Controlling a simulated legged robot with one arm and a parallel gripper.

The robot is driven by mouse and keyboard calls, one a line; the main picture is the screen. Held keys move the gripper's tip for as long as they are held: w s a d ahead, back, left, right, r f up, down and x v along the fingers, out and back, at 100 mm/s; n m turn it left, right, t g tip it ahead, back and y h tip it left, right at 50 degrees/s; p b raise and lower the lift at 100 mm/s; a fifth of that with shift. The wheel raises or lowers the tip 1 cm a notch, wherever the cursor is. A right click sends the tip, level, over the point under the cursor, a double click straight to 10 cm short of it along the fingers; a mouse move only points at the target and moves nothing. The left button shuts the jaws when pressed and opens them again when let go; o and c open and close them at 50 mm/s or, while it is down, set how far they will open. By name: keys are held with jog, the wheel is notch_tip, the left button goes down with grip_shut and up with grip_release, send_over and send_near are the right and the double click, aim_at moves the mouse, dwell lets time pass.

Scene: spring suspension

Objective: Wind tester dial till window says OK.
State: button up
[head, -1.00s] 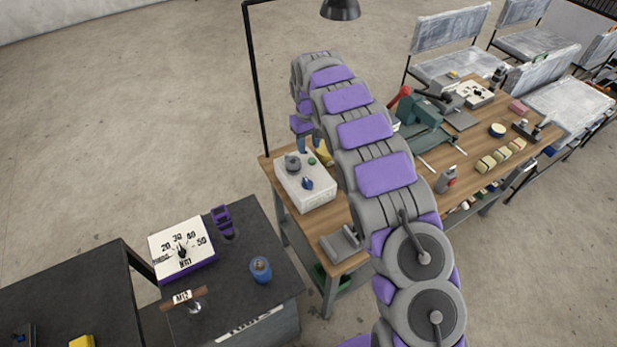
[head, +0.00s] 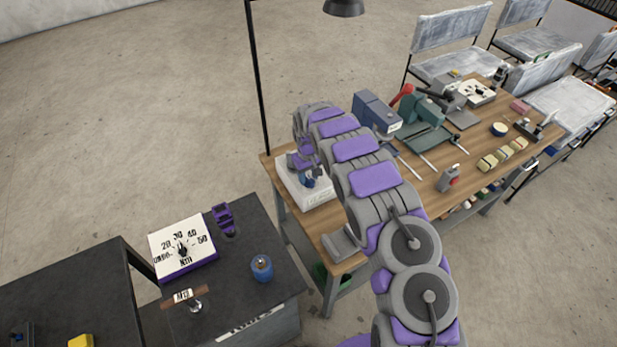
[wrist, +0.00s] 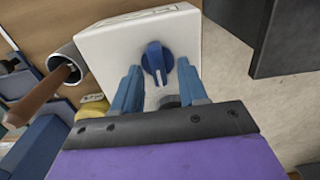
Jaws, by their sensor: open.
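The tester is a white box (head: 318,193) at the left end of the wooden bench, partly hidden by my arm in the head view. The wrist view shows its pale face (wrist: 105,45) with a blue dial (wrist: 155,62) bearing a light pointer mark. My gripper (wrist: 159,70) is open, with one blue finger on each side of the dial and some space visible beside it. I cannot tell whether either finger touches it. In the head view my gripper (head: 306,176) is over the box. No readable window shows.
A metal ring with a brown handle (wrist: 62,68) and a yellow piece (wrist: 93,107) lie near the box. A blue block (head: 375,112) and green vise-like tool (head: 425,135) stand farther right. A scale (head: 182,243) and blue cup (head: 262,267) sit on the dark cabinet.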

jog(key=shift+f, duration=0.55)
jog(key=shift+d, duration=0.15)
jog(key=shift+d, duration=0.1)
jog(key=shift+c, duration=0.4)
grip_shut()
